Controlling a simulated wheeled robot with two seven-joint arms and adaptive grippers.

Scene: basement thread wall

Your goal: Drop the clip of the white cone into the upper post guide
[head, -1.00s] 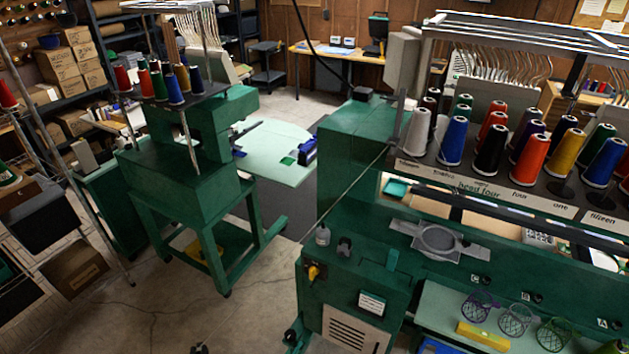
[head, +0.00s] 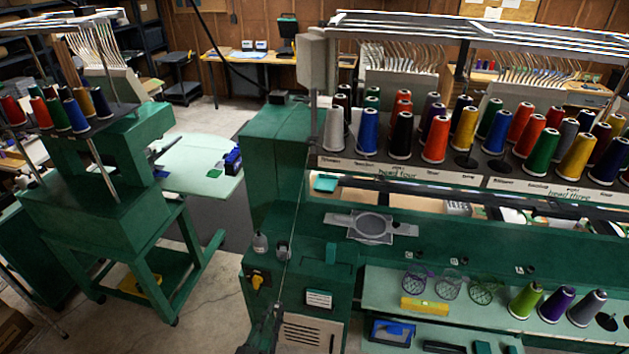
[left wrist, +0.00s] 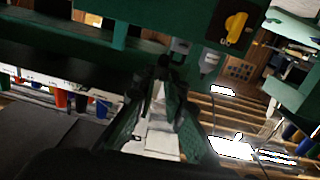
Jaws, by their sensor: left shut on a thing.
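The white cone (head: 334,131) stands upright at the left end of the front row on the thread rack. A thin grey post (head: 313,105) rises just left of it; I cannot make out a guide on it clearly. A thin line, apparently thread, runs from near this post down to my left gripper (head: 266,326), which is low in front of the green machine's control box. In the left wrist view the gripper's fingertips (left wrist: 164,72) are together on something small and dark. The clip itself is too small to make out. My right gripper is out of view.
Several coloured cones fill the rack (head: 420,168) right of the white cone. A grey round hoop (head: 371,228) sits on the green machine (head: 265,160). A second machine (head: 90,190) stands left, with open floor (head: 205,285) between.

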